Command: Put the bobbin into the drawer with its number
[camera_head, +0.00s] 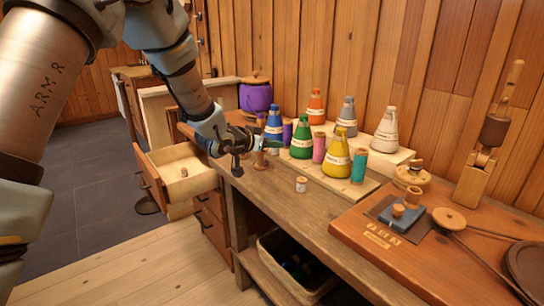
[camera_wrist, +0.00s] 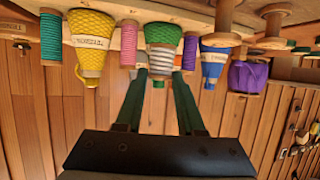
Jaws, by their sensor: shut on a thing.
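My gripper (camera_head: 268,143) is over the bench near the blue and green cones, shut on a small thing. In the wrist view, which is upside down, its green fingers (camera_wrist: 160,78) have a pale band (camera_wrist: 162,62) between their tips, in front of the green cone. I take it for the bobbin, though its outline blends with the cone and no number is legible. In the head view the fingers hide it. An open drawer (camera_head: 197,184) stands out at the bench's left end, with a small brownish thing (camera_head: 184,171) inside.
A small labelled spool (camera_head: 301,185) stands on the bench front. Several thread cones, such as the yellow one (camera_head: 336,160), and spools stand behind on a pale board. A purple pot (camera_head: 256,96) is at back left. A winding device (camera_head: 400,214) is at right.

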